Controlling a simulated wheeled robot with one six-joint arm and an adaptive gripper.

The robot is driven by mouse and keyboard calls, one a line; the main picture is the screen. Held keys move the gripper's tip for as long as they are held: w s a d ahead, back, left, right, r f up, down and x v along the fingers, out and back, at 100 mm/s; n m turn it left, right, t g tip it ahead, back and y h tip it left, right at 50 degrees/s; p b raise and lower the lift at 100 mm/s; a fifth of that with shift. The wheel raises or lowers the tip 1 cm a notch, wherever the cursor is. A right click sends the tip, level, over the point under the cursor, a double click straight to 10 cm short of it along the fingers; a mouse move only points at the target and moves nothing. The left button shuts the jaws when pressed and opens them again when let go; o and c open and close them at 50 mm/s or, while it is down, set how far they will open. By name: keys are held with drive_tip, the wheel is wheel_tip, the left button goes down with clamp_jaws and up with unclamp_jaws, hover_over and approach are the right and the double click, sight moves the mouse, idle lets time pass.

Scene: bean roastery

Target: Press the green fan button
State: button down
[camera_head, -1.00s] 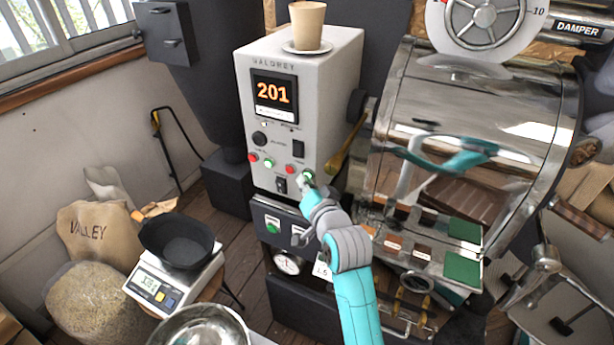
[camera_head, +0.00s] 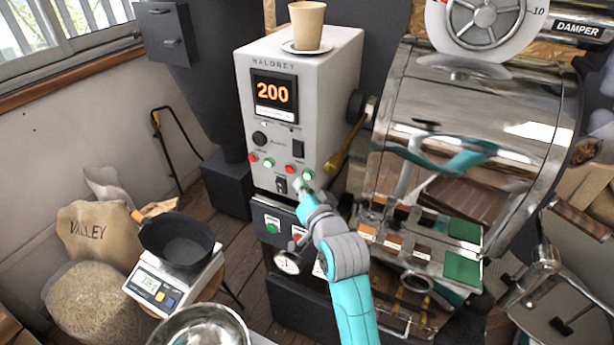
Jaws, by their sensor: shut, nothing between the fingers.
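The grey control box (camera_head: 305,120) carries a row of red and green buttons under its orange "200" display. One green button (camera_head: 268,162) is at the left of the row and another green button (camera_head: 307,176) is at its right end. A further green button (camera_head: 272,226) is on the dark panel below. The labels are too small to read, so I cannot tell which is the fan button. My gripper (camera_head: 299,186) is shut and empty, with its tips just below and left of the right-end green button. I cannot tell whether they touch the box.
A paper cup (camera_head: 307,25) stands on a saucer on top of the box. The shiny roaster drum (camera_head: 470,120) is close on the right, with a wooden-handled piece (camera_head: 347,146) sticking out between. A scale (camera_head: 160,290) with a black pan and a steel bowl (camera_head: 200,328) are at lower left.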

drive_tip(key=s, duration=0.1)
drive_tip(key=s+a, duration=0.1)
drive_tip(key=s, duration=0.2)
drive_tip(key=shift+s+a, duration=0.35)
idle(0.8)
drive_tip(key=s+d+f+n+h, duration=0.1)
drive_tip(key=s+d+f+h, duration=0.1)
drive_tip(key=s+d+f, duration=0.8)
drive_tip(key=s+d+f+h, duration=0.2)
drive_tip(key=s+d+f, duration=0.65)
drive_tip(key=s, duration=0.35)
drive_tip(key=s+d+r+h, duration=0.1)
drive_tip(key=s+d, duration=0.3)
drive_tip(key=s, duration=0.9)
drive_tip(key=s+d+r+n+h, duration=0.1)
drive_tip(key=s+d+r, duration=0.3)
drive_tip(key=s, duration=0.8)
drive_tip(key=shift+s+r+h, duration=0.25)
drive_tip(key=shift+s+h, duration=0.1)
drive_tip(key=shift+h, duration=0.15)
